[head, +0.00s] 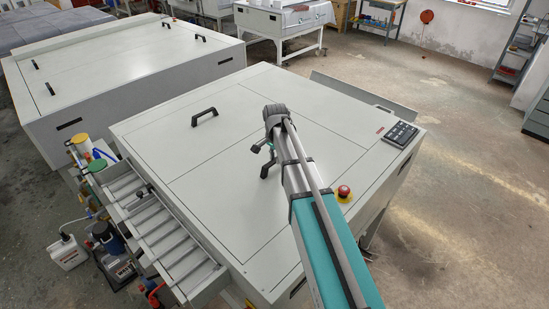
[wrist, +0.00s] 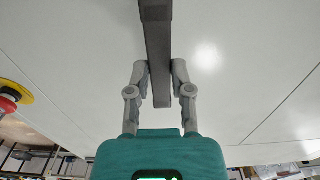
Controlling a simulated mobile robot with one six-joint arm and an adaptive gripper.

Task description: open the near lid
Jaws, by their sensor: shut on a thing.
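The near lid (head: 228,200) is a pale grey panel on top of the processor in front of me. It looks flat, flush with the machine top. Its black handle (head: 265,171) shows beside my gripper (head: 265,147) in the head view, partly hidden by the arm. In the wrist view the dark handle bar (wrist: 157,60) runs down between the two fingers of my gripper (wrist: 160,75). The fingers are shut on the handle, one on each side. The lid surface (wrist: 70,60) fills most of that view.
A second lid handle (head: 204,116) is farther back. A red emergency stop button (head: 343,191) and a keypad (head: 401,134) are at the machine's right side. An open drawer (head: 165,245) with slots projects at the left. Open floor (head: 470,200) lies to the right.

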